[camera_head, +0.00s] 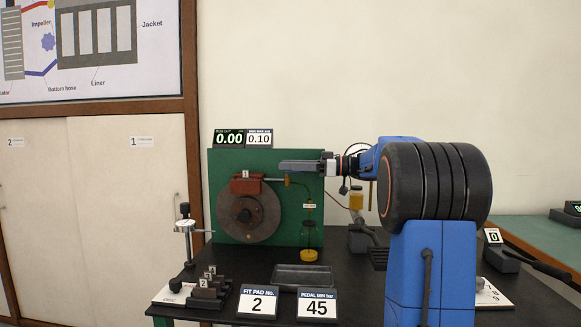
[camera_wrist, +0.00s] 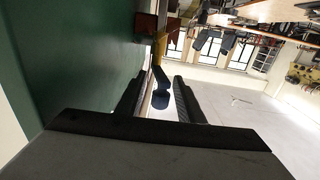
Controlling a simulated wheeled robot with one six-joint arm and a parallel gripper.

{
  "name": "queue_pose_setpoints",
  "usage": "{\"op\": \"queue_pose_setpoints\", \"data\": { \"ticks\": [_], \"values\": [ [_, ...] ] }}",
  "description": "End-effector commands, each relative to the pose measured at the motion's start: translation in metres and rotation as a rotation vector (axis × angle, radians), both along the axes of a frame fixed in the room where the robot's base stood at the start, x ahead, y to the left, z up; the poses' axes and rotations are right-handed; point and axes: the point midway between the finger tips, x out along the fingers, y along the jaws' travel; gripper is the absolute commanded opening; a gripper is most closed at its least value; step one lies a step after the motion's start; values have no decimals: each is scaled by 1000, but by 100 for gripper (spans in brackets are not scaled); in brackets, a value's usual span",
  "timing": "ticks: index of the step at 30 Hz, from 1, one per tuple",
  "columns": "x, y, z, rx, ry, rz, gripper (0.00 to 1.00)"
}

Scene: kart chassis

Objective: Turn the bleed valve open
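The red caliper (camera_head: 246,185) sits over the brake disc (camera_head: 248,218) on the green board. A small brass fitting (camera_head: 287,181), which looks like the bleed valve, stands at the end of a thin pipe right of the caliper. My gripper (camera_head: 282,167) points left, level, just above the fitting in the head view. In the wrist view my gripper (camera_wrist: 162,92) has its two dark fingers apart. A yellow-brass part (camera_wrist: 174,36) and a dark blue lever-like piece (camera_wrist: 159,76) show beyond and between the fingers. I cannot tell whether either finger touches them.
The gauge displays (camera_head: 243,138) top the green board (camera_head: 225,165). A tray (camera_head: 302,278), pads (camera_head: 208,291) and number cards occupy the black table's front.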

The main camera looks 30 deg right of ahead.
Motion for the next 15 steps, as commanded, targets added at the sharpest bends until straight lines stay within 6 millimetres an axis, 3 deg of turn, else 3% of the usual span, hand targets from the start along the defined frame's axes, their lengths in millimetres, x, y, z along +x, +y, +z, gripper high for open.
{"op": "queue_pose_setpoints", "data": {
  "ticks": [8, 15],
  "values": [
    [-1, -2, 0, 0, 0, -1, 34],
    [-18, -25, 0, 0, 0, -5, 34]
  ]
}}
